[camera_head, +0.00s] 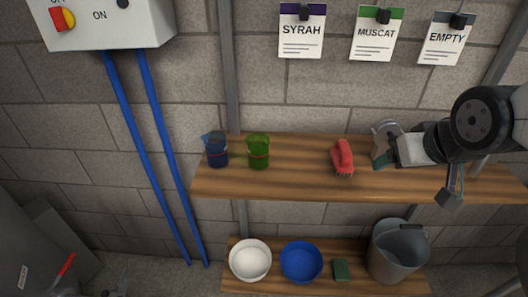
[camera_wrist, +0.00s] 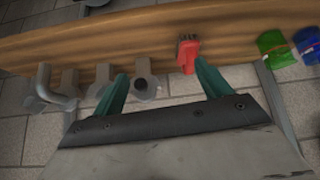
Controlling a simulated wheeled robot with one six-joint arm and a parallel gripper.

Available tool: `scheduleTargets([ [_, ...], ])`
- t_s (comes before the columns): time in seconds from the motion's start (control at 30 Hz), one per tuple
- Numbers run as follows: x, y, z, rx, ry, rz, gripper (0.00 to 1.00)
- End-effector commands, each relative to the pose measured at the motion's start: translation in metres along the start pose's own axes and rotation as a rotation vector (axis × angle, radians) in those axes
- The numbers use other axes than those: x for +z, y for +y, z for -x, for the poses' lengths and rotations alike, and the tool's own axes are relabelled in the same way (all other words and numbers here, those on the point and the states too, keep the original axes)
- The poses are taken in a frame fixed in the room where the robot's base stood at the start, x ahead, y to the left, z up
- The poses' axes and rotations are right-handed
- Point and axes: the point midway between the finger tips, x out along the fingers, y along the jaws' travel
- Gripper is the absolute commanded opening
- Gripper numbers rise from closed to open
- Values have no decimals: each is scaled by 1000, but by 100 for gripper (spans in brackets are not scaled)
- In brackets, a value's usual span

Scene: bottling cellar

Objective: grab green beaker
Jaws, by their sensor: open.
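The green beaker (camera_head: 258,151) stands upright on the upper wooden shelf (camera_head: 290,183), just right of a dark blue beaker (camera_head: 216,149). In the wrist view the green beaker (camera_wrist: 274,43) is near the right edge, beside the blue one (camera_wrist: 308,42). My gripper (camera_head: 384,158) is over the right part of the shelf, well right of the green beaker and past the red brush. In the wrist view my gripper (camera_wrist: 162,78) has its teal fingers spread apart, with no beaker between them.
A red brush (camera_head: 342,158) lies on the shelf between my gripper and the green beaker. Grey metal pieces (camera_wrist: 66,82) show at left in the wrist view. A lower shelf holds a white bowl (camera_head: 250,260), blue bowl (camera_head: 301,262), green block (camera_head: 340,269) and grey bucket (camera_head: 397,253).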

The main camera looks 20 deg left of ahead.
Motion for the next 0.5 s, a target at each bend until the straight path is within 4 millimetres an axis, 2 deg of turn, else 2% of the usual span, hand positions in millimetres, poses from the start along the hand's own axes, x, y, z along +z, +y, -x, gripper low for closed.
scheduleTargets([
  [0.03, -17, -27, -25, -40, 66, 53, 76],
  [0.1, -42, -65, -51, -95, 183, 112, 76],
  [0.2, -63, -125, -78, -192, 335, 182, 76],
  [0.3, -73, -178, -94, -278, 463, 230, 76],
  [0.4, -74, -217, -101, -347, 557, 258, 76],
  [0.5, -73, -242, -103, -394, 615, 272, 76],
])
